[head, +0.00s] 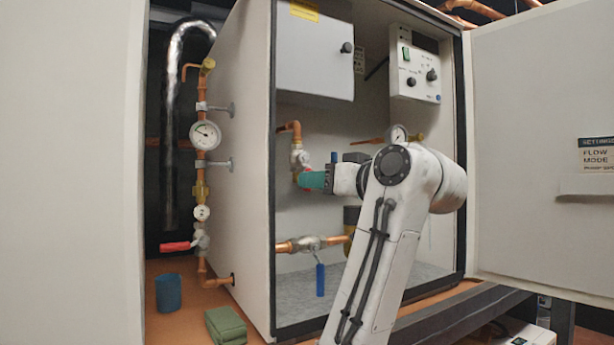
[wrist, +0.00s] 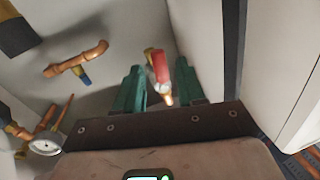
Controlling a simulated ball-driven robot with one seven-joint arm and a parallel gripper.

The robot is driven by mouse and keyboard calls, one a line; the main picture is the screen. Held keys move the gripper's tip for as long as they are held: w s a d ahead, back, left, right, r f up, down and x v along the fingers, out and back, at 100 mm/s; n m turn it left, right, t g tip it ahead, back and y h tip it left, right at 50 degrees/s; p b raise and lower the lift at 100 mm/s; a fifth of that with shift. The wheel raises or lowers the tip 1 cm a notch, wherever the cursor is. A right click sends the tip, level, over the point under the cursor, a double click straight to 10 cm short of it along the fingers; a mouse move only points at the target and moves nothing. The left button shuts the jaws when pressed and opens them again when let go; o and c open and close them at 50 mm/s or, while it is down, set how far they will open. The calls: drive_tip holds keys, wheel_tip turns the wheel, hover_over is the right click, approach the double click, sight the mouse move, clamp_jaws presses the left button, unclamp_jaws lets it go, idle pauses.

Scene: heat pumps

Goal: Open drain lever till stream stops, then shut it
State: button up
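My gripper (head: 312,180) reaches into the open cabinet with its teal fingers at a small valve (head: 300,158) on a copper pipe. In the wrist view, the fingers of my gripper (wrist: 160,66) stand apart, with a red lever (wrist: 159,67) between them. I see a gap on each side of the lever. In the head view, the fingers mostly hide this lever. Another red lever (head: 177,246) points left from the outside pipe, above a blue cup (head: 168,293). A valve with a blue lever (head: 320,280) hanging down sits lower in the cabinet. No stream is visible.
A gauge (head: 205,135) sits on the outside pipe. A green folded cloth (head: 226,326) lies on the floor beside the cabinet. A control box (head: 415,75) hangs at upper right inside. The open door (head: 540,120) stands right of my arm. Cabinet walls flank my gripper.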

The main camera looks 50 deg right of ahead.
drive_tip(key=shift+w+d+p, duration=0.15)
drive_tip(key=shift+w+p, duration=0.15)
drive_tip(key=shift+w, duration=1.5)
drive_tip(key=shift+c, duration=0.4)
clamp_jaws()
